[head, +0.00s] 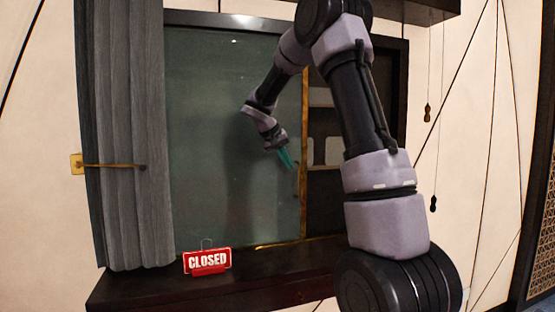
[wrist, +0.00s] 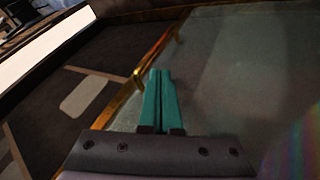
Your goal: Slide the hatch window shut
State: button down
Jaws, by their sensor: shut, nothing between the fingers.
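The hatch window's glass pane (head: 220,140) covers the left and middle of the dark frame in the head view. Its brass edge (head: 304,150) stands right of the middle, with an open gap (head: 326,195) to its right. A brass handle (head: 296,185) sits on that edge; it also shows in the wrist view (wrist: 137,78). My gripper (head: 289,160) has teal fingers, shut and empty, in front of the glass just left of the handle. In the wrist view the fingertips (wrist: 160,73) lie close to the handle; I cannot tell whether they touch.
A grey curtain (head: 130,150) hangs at the left with a brass tieback (head: 115,165). A red CLOSED sign (head: 207,261) stands on the dark sill (head: 270,280). Pull cords (head: 428,112) hang on the right wall. My arm hides part of the frame's right side.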

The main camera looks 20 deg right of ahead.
jog(key=shift+s+d+f, duration=0.1)
jog(key=shift+d, duration=0.5)
jog(key=shift+d, duration=0.1)
jog(key=s+d, duration=0.1)
jog(key=d, duration=4.1)
jog(key=shift+s, duration=0.35)
jog(key=shift+d, duration=0.2)
